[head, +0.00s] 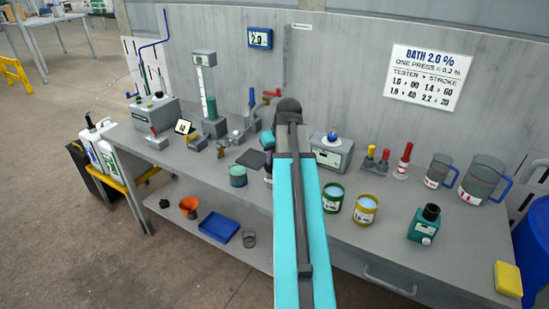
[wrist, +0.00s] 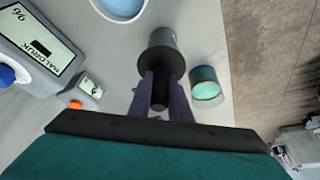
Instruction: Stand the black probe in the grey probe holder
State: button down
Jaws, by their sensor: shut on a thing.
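In the wrist view my gripper (wrist: 162,84) is shut on the narrow black end of the black probe (wrist: 158,100). A wide dark disc and a greyer round body (wrist: 160,40) show just beyond the fingertips. I cannot tell whether that grey body is part of the probe or the grey probe holder, nor whether the probe touches anything below. In the head view my teal arm reaches over the bench and hides the gripper and what it holds. I cannot pick out the holder surely there.
A teal jar (wrist: 206,84) stands close beside the held probe, near the bench edge; it also shows in the head view (head: 238,176). A tester with a blue knob (head: 331,154) stands behind. Green (head: 332,199) and yellow (head: 365,211) tins stand right of my arm.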

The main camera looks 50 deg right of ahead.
jog(key=shift+f, duration=0.15)
dwell(0.7)
jog(key=c, duration=1.6)
grip_release()
jog(key=shift+o, duration=0.2)
jog(key=b+v, duration=0.2)
jog(key=v, duration=1.2)
jog(key=shift+f, duration=0.1)
